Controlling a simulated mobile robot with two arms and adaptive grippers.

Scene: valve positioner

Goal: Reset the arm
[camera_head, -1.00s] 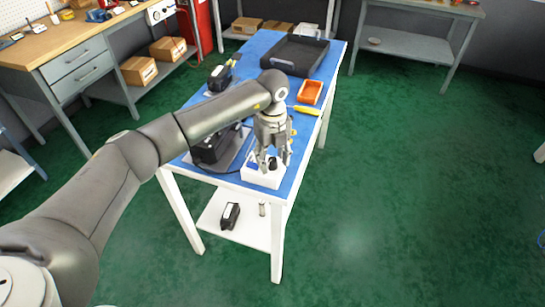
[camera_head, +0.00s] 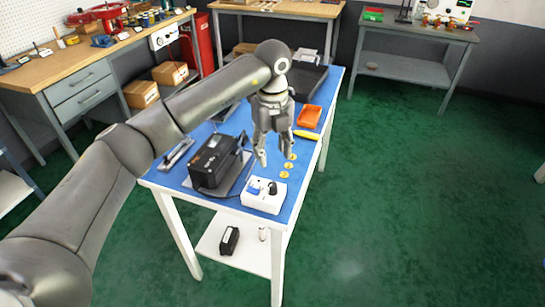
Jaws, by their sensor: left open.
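My left arm reaches in from the left over the blue-topped table (camera_head: 224,122). My left gripper (camera_head: 275,160) points down, open and empty, with its fingers apart above the blue mat. Below its fingertips sits a white box (camera_head: 263,203) with a blue switch and a black knob. A black boxy device (camera_head: 215,161), likely the valve positioner, stands on a grey plate to the left of the gripper. Several small brass discs (camera_head: 287,166) lie just right of the fingers. My right gripper is not in view.
An orange tray (camera_head: 309,116) and a yellow-handled tool (camera_head: 306,134) lie behind the gripper. A dark tray (camera_head: 308,82) is at the table's far end, partly hidden by my arm. A small black device (camera_head: 229,240) is on the lower shelf. Green floor on the right is clear.

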